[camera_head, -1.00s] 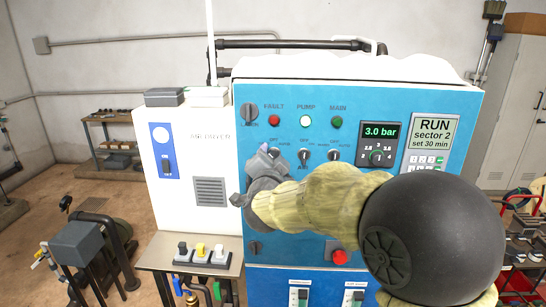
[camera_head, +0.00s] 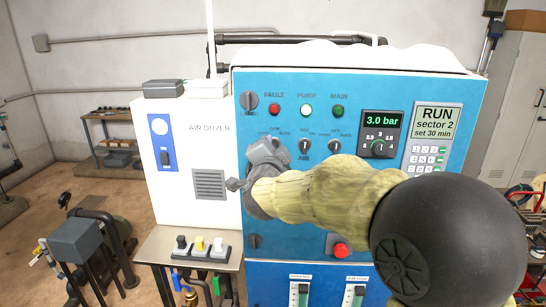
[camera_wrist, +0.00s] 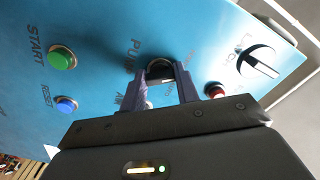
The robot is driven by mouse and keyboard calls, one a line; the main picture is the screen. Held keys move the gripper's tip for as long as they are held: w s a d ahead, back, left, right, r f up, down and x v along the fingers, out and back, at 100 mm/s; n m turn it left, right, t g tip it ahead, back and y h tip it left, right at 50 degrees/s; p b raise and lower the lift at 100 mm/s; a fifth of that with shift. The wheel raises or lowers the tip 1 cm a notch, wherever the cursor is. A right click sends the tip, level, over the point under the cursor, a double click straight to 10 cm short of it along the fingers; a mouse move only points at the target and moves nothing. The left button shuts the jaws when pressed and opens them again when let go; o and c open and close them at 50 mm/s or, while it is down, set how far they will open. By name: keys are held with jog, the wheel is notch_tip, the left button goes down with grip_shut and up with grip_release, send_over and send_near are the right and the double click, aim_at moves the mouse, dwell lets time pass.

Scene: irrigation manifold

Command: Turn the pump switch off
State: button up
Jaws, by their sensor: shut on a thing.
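The pump switch (camera_wrist: 160,68) is a dark round knob on the blue panel, beside the lettering "PUMP" in the wrist view. My gripper (camera_wrist: 163,80) has its two fingers on either side of this knob and is shut on it. In the head view my gripper (camera_head: 271,147) covers the leftmost knob of the row, so the switch and its pointer are hidden there. The pump lamp (camera_head: 306,110) above the row glows pale green-white.
Two more knobs (camera_head: 305,146) (camera_head: 335,147) sit to the right of my gripper. A red button (camera_head: 341,250) is lower. The white air dryer (camera_head: 208,150) stands left.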

jog(key=shift+m+b, duration=3.5)
jog(key=shift+b, duration=0.4)
jog(key=o, duration=1)
jog(key=shift+s, duration=0.1)
jog(key=s+b, duration=0.1)
jog(key=s, duration=0.4)
jog(key=s+b, duration=0.1)
jog(key=s, duration=0.5)
jog(key=s+b, duration=0.1)
jog(key=s, duration=0.5)
jog(key=shift+s+a+b, duration=0.1)
jog(key=shift+a+b, duration=0.15)
jog(key=shift+b, duration=0.05)
